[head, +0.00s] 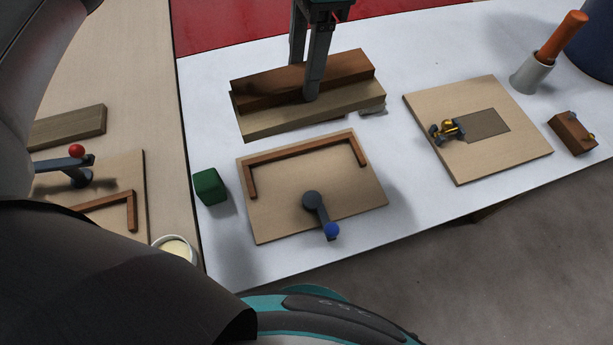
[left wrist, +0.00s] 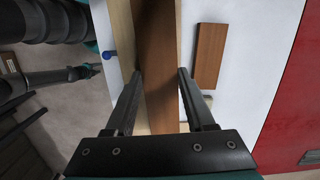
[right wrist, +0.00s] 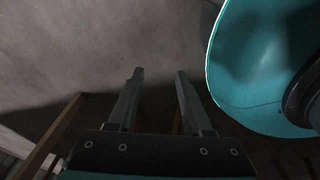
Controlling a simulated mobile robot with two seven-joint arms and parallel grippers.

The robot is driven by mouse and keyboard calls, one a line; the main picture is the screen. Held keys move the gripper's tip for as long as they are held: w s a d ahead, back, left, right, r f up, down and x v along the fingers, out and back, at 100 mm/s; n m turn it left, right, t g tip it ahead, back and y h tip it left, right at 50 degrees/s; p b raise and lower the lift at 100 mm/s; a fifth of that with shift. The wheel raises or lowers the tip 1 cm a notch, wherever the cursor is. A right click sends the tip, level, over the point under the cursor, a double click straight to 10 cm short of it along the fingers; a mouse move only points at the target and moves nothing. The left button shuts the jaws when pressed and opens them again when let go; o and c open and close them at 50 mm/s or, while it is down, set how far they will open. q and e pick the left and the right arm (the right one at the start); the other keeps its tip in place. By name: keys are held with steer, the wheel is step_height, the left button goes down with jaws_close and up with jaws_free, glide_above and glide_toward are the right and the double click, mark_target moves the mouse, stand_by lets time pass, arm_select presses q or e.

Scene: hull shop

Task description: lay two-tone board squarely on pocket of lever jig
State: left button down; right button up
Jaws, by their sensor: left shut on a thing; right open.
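The two-tone board (head: 255,122) has a light tan part and a dark brown part. It is behind the lever jig with the blue knob. My left gripper (head: 305,95) points down with its fingers on either side of the dark part, shut on the board; the left wrist view shows the dark strip (left wrist: 157,50) between the fingers. I cannot tell how far the board is above the table. The lever jig (head: 275,215) has a brown fence around its pocket, which looks empty, and a grey lever with a blue knob (head: 332,231). My right gripper (right wrist: 158,75) is open and empty above the floor.
A green block (head: 208,187) stands left of the jig. A tan plate (head: 480,95) with a small brass item, a brown block (head: 572,133) and a grey cup (head: 530,76) are to the right. A red-knobbed jig (head: 110,175) and a white bowl (head: 175,248) are at left.

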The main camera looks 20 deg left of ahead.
arm_select(q)
step_height(320, 180, down, 5)
steer(key=shift+s+b, duration=0.1)
steer(key=shift+b, duration=0.6)
steer(key=shift+f+b, duration=1.5)
steer(key=shift+f, duration=5.75)
arm_select(e)
steer(key=w+a, duration=0.3)
steer(key=w, duration=0.4)
steer(key=shift+a+r, duration=0.35)
arm_select(q)
steer(key=shift+f, duration=0.15)
arm_select(e)
steer(key=shift+w+a+r, duration=0.2)
steer(key=shift+w, duration=0.1)
